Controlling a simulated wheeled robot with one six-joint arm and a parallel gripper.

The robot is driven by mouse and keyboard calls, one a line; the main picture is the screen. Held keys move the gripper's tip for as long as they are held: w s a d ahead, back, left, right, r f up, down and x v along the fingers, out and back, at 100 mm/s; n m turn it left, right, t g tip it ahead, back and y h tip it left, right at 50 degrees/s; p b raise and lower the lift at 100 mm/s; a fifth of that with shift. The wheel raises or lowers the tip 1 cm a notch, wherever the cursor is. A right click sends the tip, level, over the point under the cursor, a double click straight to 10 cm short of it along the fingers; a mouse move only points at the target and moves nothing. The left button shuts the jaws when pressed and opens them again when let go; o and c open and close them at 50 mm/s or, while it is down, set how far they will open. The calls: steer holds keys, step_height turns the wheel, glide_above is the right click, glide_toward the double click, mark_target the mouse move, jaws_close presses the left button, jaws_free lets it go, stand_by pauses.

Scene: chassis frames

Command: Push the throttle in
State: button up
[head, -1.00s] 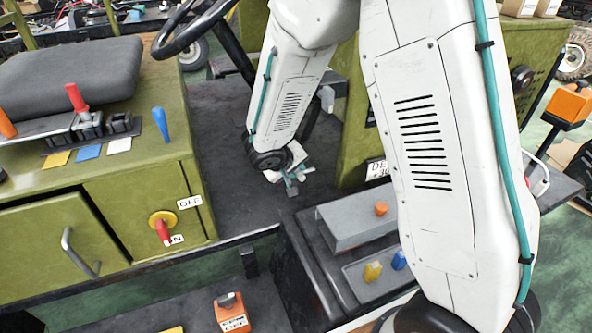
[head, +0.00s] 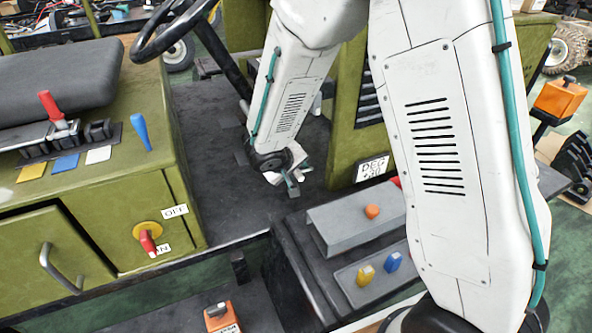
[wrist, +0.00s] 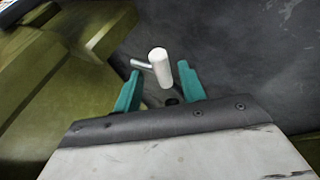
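A pale grey cylindrical knob (wrist: 160,66) on a thin rod shows in the wrist view. The rod runs left towards an olive panel. It looks like the throttle handle, but no label confirms this. My gripper (wrist: 158,72) has its two teal fingers apart, with the knob in the gap just beyond or between the tips. I cannot tell whether they touch. In the head view my gripper (head: 291,182) hangs low over the dark floor, left of the olive console (head: 345,150). The knob is not clear there; my arm covers that area.
An olive seat box (head: 130,190) with coloured levers and a red OFF/ON switch (head: 147,240) stands at left. A steering wheel (head: 165,30) is above. A grey pedestal (head: 355,222) with coloured knobs is at front right. Dark floor (head: 210,170) lies open between.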

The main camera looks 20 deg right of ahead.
steer(key=v, duration=0.7)
steer(key=shift+s+r, duration=0.2)
steer(key=shift+r, duration=0.05)
steer(key=shift+a, duration=0.1)
